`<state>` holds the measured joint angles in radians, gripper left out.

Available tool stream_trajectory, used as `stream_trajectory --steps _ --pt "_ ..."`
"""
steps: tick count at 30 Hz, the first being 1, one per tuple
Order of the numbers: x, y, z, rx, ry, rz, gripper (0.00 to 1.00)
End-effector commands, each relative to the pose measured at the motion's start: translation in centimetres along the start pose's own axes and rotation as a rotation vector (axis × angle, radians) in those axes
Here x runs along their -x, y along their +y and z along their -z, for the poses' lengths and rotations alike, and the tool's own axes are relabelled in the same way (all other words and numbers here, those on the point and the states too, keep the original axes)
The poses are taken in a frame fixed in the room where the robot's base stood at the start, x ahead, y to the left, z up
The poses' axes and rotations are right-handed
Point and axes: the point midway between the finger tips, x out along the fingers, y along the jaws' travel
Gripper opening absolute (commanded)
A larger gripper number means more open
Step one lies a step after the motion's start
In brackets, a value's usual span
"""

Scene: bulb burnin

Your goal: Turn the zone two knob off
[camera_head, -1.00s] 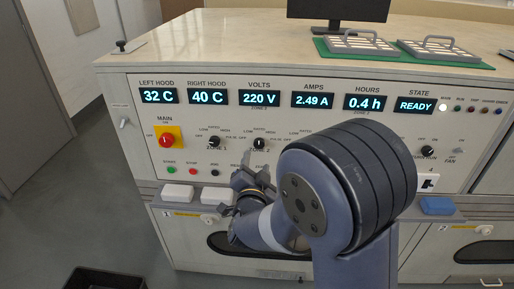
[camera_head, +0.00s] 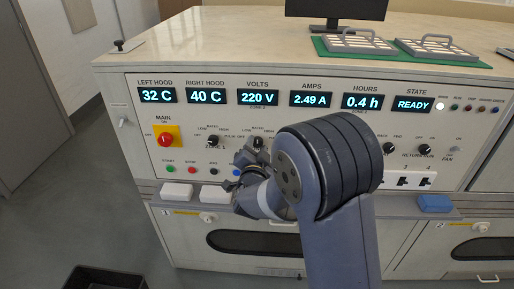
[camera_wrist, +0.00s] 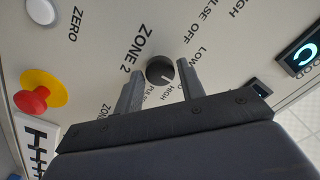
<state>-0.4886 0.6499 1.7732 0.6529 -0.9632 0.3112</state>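The dark round zone two knob (camera_wrist: 160,70) sits beside the "ZONE 2" label in the wrist view. Its short white mark points down and to the right, roughly toward the finger and the HIGH lettering; the exact setting is unclear. My gripper (camera_wrist: 157,70) is open, with one finger on each side of the knob. I cannot tell whether the fingers touch it. In the head view the zone two knob (camera_head: 258,143) shows just above my gripper (camera_head: 250,156), which is close to the panel.
The zone one knob (camera_head: 213,141) is close on the left. The red main switch (camera_head: 166,139) is further left. Small buttons (camera_head: 192,170) line the panel below. White blocks (camera_head: 177,191) rest on the ledge. My arm hides part of the panel's right middle.

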Motion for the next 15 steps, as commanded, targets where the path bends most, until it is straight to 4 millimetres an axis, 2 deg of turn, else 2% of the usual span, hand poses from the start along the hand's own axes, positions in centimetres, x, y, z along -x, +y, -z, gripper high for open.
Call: stream_trajectory --steps 2,10,15 --pt "0.01 -0.01 0.01 0.000 0.000 0.000 0.31" --pt "0.02 0.00 0.01 0.000 0.000 0.000 0.09" --pt "0.02 0.01 0.00 0.006 0.000 0.000 0.07"
